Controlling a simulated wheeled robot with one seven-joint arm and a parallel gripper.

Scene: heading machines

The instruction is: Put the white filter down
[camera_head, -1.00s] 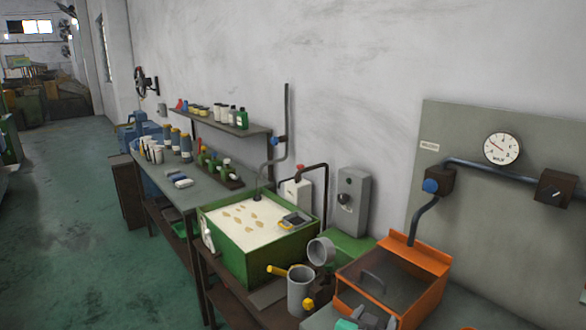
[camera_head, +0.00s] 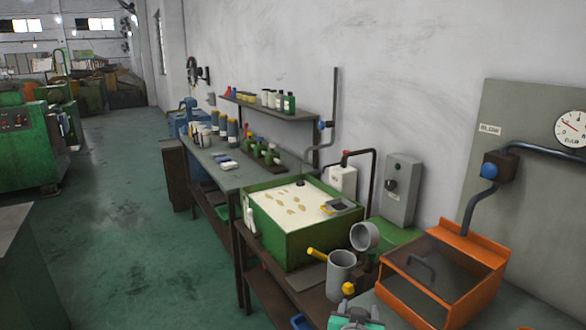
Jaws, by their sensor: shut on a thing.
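My gripper (camera_head: 355,319) shows only in part at the bottom edge of the head view, as a grey and teal shape in front of the orange bin. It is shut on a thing. I cannot make out the white filter clearly; what the jaws hold is cut off or hidden there. The gripper appears left of the orange bin (camera_head: 455,242) and below the grey cylindrical cup (camera_head: 341,276) in the picture.
A green tank (camera_head: 290,243) with pale liquid stands on the bench behind the cup. Beyond it, a grey-topped table (camera_head: 222,178) holds bottles, under a wall shelf (camera_head: 280,112). A gauge panel (camera_head: 525,115) stands at right. The green floor (camera_head: 130,240) at left is clear.

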